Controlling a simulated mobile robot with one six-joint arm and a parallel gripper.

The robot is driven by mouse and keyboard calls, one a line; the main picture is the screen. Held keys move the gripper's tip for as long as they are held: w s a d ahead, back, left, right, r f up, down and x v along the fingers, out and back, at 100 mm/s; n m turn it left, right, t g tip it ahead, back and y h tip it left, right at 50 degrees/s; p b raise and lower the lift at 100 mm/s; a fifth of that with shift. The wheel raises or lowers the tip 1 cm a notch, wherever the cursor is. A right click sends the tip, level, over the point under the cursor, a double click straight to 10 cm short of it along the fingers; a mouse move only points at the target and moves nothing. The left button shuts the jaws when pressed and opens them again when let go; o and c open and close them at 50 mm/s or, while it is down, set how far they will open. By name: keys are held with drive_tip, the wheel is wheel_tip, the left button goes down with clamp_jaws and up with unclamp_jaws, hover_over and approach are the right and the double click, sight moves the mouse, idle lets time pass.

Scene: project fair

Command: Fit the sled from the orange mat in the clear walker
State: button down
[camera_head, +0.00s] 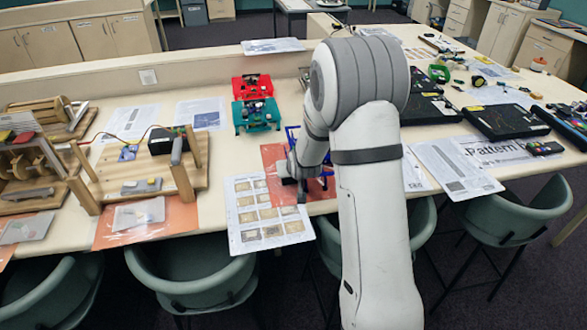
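An orange mat (275,158) lies near the table's front edge in the middle of the view. A blue frame-like piece (292,132) shows there, partly hidden by my arm. My gripper (302,192) is low over this mat, and its fingers are too small and covered to tell whether they hold anything. Another orange mat (112,238) lies further left, with a clear flat piece (139,214) on it. I cannot make out which piece is the sled or the clear walker.
A red frame (252,87) and a teal frame (257,116) stand behind the mat. A sheet with pictures (262,228) overhangs the front edge. A wooden rig (140,172) is at left; black trays (505,121) are at right. Green chairs (195,265) line the front.

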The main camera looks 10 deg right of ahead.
drive_tip(key=shift+f, duration=0.15)
drive_tip(key=c, duration=2)
unclamp_jaws()
drive_tip(key=shift+f+b, duration=0.1)
drive_tip(key=shift+b, duration=0.2)
drive_tip(key=o, duration=0.5)
